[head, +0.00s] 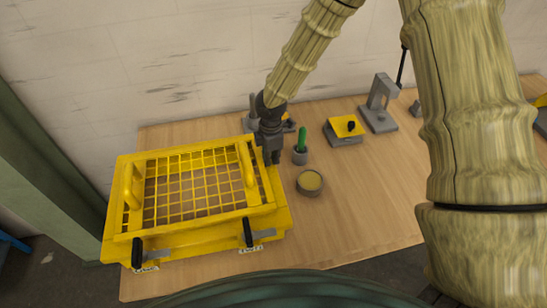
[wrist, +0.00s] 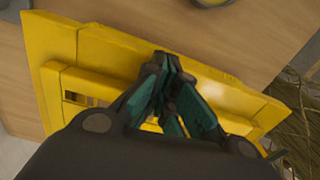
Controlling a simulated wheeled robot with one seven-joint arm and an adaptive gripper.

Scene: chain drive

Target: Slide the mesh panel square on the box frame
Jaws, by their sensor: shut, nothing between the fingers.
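The yellow mesh panel (head: 188,181) lies over the yellow box frame (head: 215,239) on the bench at the left. Two yellow handles stand up from the panel, one on its left side and one on its right. The panel looks slightly off from the frame's outline, with more frame showing at the right and front. My gripper (head: 271,160) is shut and empty at the panel's right edge, near its back right corner. In the wrist view its closed fingers (wrist: 165,62) are over the yellow rim; I cannot tell if they touch it.
Two black-handled latches (head: 137,251) are at the box's front. Right of the box stand a round tin (head: 309,182), a green-topped tool in a grey cup (head: 300,150), a yellow-topped block (head: 345,128) and a grey press (head: 380,103). The bench (head: 372,200) is clear at the front right.

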